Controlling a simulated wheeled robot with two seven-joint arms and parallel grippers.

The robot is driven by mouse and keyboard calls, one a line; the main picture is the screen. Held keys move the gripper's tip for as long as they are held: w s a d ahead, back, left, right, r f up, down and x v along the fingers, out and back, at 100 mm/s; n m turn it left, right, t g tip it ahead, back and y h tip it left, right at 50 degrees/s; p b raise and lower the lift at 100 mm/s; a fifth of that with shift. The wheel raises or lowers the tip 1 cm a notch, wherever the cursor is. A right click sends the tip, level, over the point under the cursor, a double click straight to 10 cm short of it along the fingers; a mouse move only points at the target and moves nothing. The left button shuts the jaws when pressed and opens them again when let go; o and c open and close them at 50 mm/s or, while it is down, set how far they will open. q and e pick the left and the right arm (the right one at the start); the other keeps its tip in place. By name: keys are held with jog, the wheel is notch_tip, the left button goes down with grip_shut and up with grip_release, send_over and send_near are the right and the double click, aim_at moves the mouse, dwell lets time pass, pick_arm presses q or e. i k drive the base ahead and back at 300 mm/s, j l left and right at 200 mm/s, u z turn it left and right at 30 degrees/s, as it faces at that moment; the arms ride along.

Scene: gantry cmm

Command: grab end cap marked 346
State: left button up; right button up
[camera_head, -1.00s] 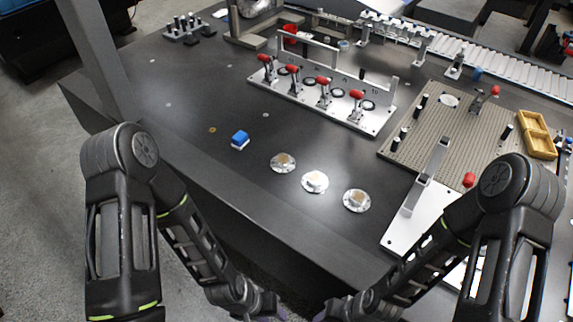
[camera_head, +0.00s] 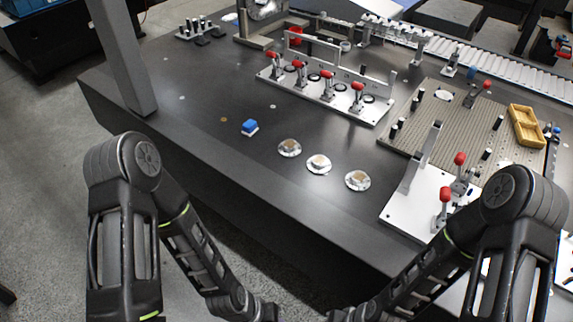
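Three round silver end caps with tan centres lie in a slanting row on the dark table: a left one (camera_head: 289,148), a middle one (camera_head: 318,164) and a right one (camera_head: 357,181). Their markings are too small to read, so I cannot tell which is 346. My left arm comes in at the lower left and my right arm at the lower right, both short of the caps. Both grippers are below the bottom edge of the view.
At the right are a perforated plate (camera_head: 455,125), a yellow tray (camera_head: 525,128) and a white clamp plate (camera_head: 410,210). Bare table surrounds the caps.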

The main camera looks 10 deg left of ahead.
aim_at(289, 148)
jog(key=k+z, duration=0.1)
jog(key=z, duration=0.25)
jog(key=j+z, duration=0.2)
jog(key=z, duration=0.25)
jog(key=i+j+z, duration=0.1)
jog(key=j+z, duration=0.15)
jog(key=z, duration=0.25)
jog(key=j+z, duration=0.2)
jog(key=z, duration=0.25)
jog(key=j+z, duration=0.2)
jog(key=z, duration=0.25)
jog(key=k+j+z, duration=0.15)
jog(key=z, duration=0.3)
jog(key=k+j+z, duration=0.4)
jog(key=k+j, duration=0.35)
jog(key=j, duration=0.2)
jog(key=k+j+z, duration=0.4)
jog(key=k+j, duration=0.35)
jog(key=k, duration=0.1)
